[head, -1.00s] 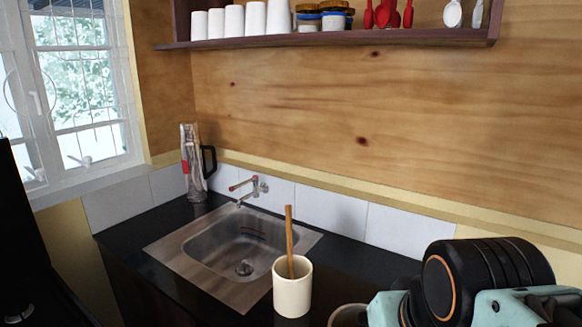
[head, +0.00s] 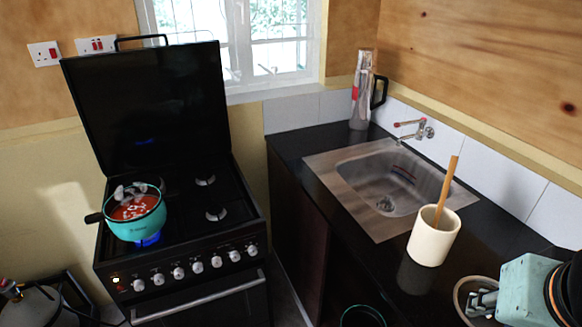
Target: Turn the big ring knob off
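The black stove (head: 185,225) stands at the left with its lid raised. A row of several light knobs (head: 178,272) runs along its front panel. I cannot tell which is the big ring knob, and their pointer angles are too small to read. A teal pot (head: 138,213) with reddish contents sits on the front left burner. A blue flame (head: 149,239) shows under the pot. Part of my arm shows at the lower right, far from the stove.
A black counter (head: 400,268) with a steel sink (head: 385,185) is at the right. A cream cup (head: 434,237) with a wooden utensil stands on its front part. A gas cylinder (head: 40,305) is at the lower left. Some floor shows between stove and counter.

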